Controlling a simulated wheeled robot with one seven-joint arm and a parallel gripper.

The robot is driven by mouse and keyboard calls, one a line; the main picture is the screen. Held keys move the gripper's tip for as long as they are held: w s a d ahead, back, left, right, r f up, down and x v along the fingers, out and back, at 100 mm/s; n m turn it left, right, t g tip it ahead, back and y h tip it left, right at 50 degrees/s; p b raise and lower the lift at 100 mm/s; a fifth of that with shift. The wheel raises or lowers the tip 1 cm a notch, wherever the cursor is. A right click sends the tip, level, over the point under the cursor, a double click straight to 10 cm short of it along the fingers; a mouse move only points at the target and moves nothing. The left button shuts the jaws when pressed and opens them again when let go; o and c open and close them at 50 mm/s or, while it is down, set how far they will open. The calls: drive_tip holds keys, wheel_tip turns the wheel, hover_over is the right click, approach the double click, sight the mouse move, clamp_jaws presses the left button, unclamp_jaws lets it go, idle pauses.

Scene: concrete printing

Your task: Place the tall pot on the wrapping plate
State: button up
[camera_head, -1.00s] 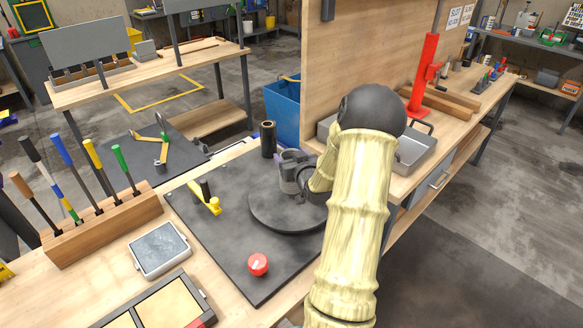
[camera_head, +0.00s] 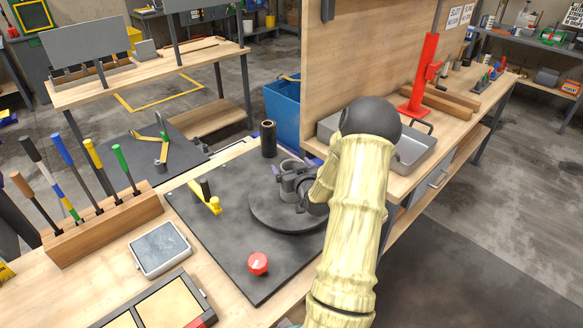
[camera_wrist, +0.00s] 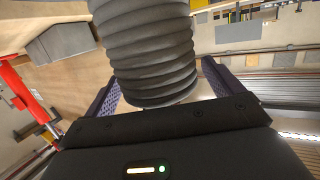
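The tall pot (camera_head: 291,163) is a grey ribbed cylinder, partly hidden by my gripper in the head view. It appears to stand on the round dark wrapping plate (camera_head: 262,214), toward its far side; its base is hidden. In the wrist view the dark ribbed pot (camera_wrist: 155,50) lies between the two purple-padded fingers. My gripper (camera_head: 287,178) is around the pot, and it also shows in the wrist view (camera_wrist: 160,80). A narrow gap shows between the right finger and the pot, so the fingers look open. Whether the left finger touches is unclear.
A black roll (camera_head: 268,139) stands behind the plate. A yellow-handled tool (camera_head: 207,198) and a red knob (camera_head: 258,264) are on the dark base board. A grey metal tray (camera_head: 414,150) and wooden wall stand to the right. A tool rack (camera_head: 105,228) is at left.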

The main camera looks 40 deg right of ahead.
drive_tip(key=shift+r, duration=0.1)
drive_tip(key=b+v, duration=0.2)
drive_tip(key=v, duration=1)
drive_tip(key=shift+d, duration=0.1)
idle(0.4)
drive_tip(key=w+a+f+n+g+y, duration=0.25)
drive_tip(key=a+g, duration=0.25)
drive_tip(key=a, duration=0.7)
drive_tip(key=s+a+r+g+y, duration=0.1)
drive_tip(key=s+a+g, duration=0.2)
drive_tip(key=a, duration=0.6)
drive_tip(key=s+a+r+n+g+y, duration=0.1)
drive_tip(key=s+a+g, duration=0.3)
drive_tip(key=s+a, duration=0.4)
drive_tip(key=shift+s+a+y, duration=0.3)
drive_tip(key=shift+a+y, duration=0.05)
drive_tip(key=shift+a, duration=0.1)
